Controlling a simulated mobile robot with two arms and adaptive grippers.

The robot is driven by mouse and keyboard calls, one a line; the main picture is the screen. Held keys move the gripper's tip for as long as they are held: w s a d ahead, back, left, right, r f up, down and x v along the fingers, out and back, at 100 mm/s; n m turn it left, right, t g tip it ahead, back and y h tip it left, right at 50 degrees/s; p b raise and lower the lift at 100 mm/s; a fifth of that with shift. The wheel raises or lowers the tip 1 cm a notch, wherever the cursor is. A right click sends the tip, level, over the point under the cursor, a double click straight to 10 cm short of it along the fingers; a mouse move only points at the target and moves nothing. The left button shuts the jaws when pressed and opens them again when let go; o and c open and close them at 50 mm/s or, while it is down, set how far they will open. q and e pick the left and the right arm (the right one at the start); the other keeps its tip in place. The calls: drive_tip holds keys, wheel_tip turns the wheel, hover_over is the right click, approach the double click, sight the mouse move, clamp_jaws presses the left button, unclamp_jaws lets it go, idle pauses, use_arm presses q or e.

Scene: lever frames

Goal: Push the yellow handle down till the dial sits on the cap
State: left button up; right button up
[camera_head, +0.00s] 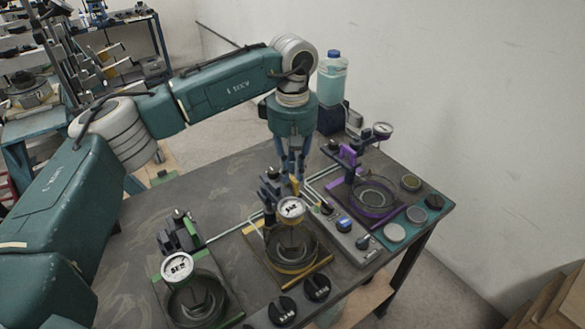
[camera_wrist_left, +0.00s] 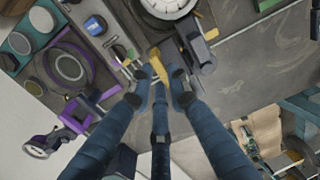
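The yellow handle (camera_head: 295,184) is a short bar at the back of the middle lever frame; in the left wrist view the handle (camera_wrist_left: 157,64) points toward my fingertips. My left gripper (camera_head: 292,172) reaches down from above, its blue fingers apart around the handle's end; I cannot tell whether they touch it. The white dial (camera_head: 291,208) of this frame faces up at the front of the lever, and part of it shows at the top of the wrist view (camera_wrist_left: 168,4). Below it is the dark round cap area (camera_head: 291,251) on a yellow-edged base; the gap is unclear. My right gripper is out of view.
A green lever frame (camera_head: 188,290) stands to the left and a purple one (camera_head: 372,200) to the right, its dial (camera_head: 383,131) raised. Black knobs (camera_head: 317,288) sit at the front edge. A blue-liquid bottle (camera_head: 332,78) stands behind. The table's back left is clear.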

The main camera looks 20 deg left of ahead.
sight(293, 184)
use_arm(q)
clamp_jaws()
drive_tip(key=shift+f+b, duration=0.3)
wheel_tip(293, 184, down, 5)
drive_tip(key=b, duration=0.3)
drive_tip(key=shift+r, duration=0.2)
drive_tip(key=shift+s+r, duration=0.1)
drive_tip(key=shift+s, duration=0.05)
drive_tip(key=o, duration=0.8)
unclamp_jaws()
drive_tip(key=shift+r, duration=0.1)
drive_tip(key=r, duration=1.1)
drive_tip(key=shift+w+r, duration=0.2)
drive_tip(key=shift+r, duration=0.15)
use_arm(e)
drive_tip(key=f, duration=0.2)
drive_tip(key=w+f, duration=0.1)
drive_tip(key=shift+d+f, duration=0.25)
